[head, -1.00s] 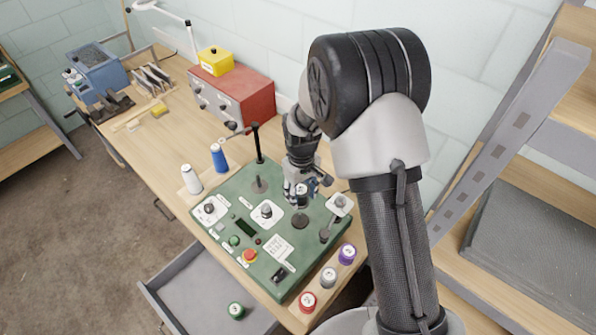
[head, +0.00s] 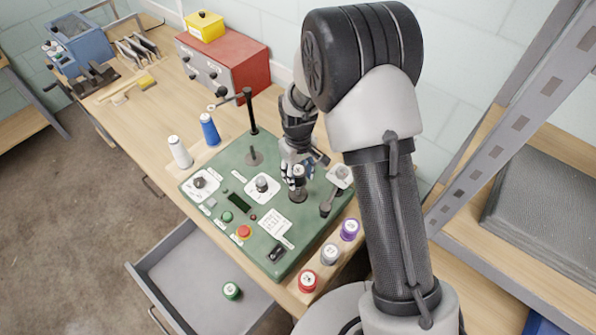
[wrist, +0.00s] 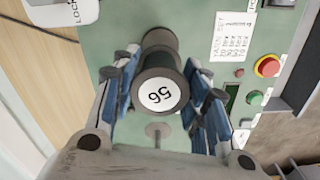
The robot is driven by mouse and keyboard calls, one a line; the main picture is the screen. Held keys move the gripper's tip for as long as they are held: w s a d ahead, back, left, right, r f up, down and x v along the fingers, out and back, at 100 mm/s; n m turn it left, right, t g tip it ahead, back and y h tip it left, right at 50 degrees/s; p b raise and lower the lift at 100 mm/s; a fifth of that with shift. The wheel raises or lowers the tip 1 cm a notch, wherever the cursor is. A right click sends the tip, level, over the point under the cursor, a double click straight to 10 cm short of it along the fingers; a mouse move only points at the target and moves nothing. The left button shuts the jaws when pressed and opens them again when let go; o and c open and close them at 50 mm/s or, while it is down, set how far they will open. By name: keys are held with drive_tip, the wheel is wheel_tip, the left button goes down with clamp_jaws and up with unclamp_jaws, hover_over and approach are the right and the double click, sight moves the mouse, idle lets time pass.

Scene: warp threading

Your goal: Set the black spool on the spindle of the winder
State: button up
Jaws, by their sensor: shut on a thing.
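The black spool (wrist: 160,85) has a white end label with a printed number and faces the camera in the wrist view. My gripper (wrist: 167,108) is shut on it, with blue-padded fingers on both sides. In the head view the spool (head: 299,171) stands roughly upright over the right part of the green winder (head: 305,222). Its dark lower part reaches down to the round spindle base. The spindle itself is hidden by the spool, so I cannot tell how far the spool sits on it. My gripper (head: 297,179) is close above the winder's top.
A black post with a side arm (head: 251,125) stands behind the spool. A lever (head: 328,203) is close on the right. Red (head: 307,281), white (head: 329,254) and purple (head: 349,229) spools line the right. A drawer (head: 185,262) is open in front.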

drive_tip(key=shift+f+b, duration=1.7)
drive_tip(key=shift+f, duration=0.85)
drive_tip(key=shift+f+b, duration=0.55)
drive_tip(key=shift+f, duration=0.15)
drive_tip(key=o, duration=1.1)
